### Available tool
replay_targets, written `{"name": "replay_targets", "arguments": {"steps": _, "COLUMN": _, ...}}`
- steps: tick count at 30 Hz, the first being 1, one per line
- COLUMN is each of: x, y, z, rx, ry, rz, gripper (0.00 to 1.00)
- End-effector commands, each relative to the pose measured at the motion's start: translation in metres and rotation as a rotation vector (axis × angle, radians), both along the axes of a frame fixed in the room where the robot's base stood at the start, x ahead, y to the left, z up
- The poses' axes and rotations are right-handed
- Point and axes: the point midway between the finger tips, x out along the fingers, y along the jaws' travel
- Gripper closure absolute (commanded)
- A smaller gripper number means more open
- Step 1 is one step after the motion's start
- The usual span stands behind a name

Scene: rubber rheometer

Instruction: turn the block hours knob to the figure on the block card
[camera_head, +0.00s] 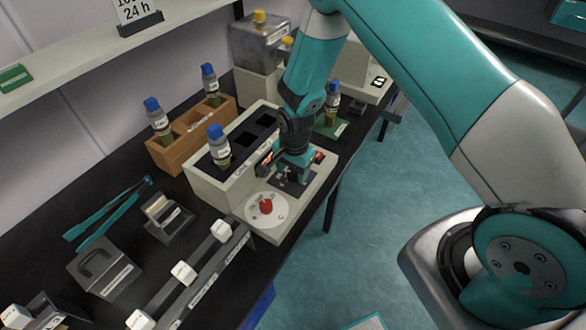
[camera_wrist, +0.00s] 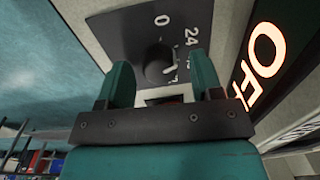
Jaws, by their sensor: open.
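The block hours knob (camera_wrist: 160,66) is a dark round knob on a dark plate in the wrist view. The figures 0 and 24 show on the plate beside it; other marks are partly hidden, and I cannot tell where the knob points. My gripper (camera_wrist: 164,76) is open, with one teal finger on each side of the knob; contact is unclear. In the head view my gripper (camera_head: 290,180) is at the front of the pale block unit (camera_head: 205,188), and hides the knob. The card (camera_head: 137,12) on the shelf reads "24 h", its top line cut off.
A lit OFF display (camera_wrist: 262,65) is right of the knob. A red knob (camera_head: 266,206) on a white dial stands close to my gripper. Blue-capped vials stand in the block and a wooden rack (camera_head: 165,155).

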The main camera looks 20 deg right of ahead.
Motion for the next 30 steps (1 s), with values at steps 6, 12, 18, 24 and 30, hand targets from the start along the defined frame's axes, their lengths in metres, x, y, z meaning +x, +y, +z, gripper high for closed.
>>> {"name": "replay_targets", "arguments": {"steps": 6, "x": 0.001, "y": 0.000, "z": 0.009, "rx": 0.001, "ry": -0.003, "rz": 0.000, "gripper": 0.40}}
{"name": "replay_targets", "arguments": {"steps": 12, "x": 0.000, "y": -0.001, "z": 0.047, "rx": 0.001, "ry": -0.007, "rz": 0.000, "gripper": 0.40}}
{"name": "replay_targets", "arguments": {"steps": 18, "x": -0.002, "y": -0.002, "z": 0.099, "rx": 0.001, "ry": -0.007, "rz": 0.000, "gripper": 0.40}}
{"name": "replay_targets", "arguments": {"steps": 24, "x": -0.004, "y": -0.004, "z": 0.144, "rx": 0.001, "ry": -0.005, "rz": 0.000, "gripper": 0.40}}
{"name": "replay_targets", "arguments": {"steps": 30, "x": -0.006, "y": -0.004, "z": 0.168, "rx": 0.000, "ry": -0.002, "rz": 0.000, "gripper": 0.40}}
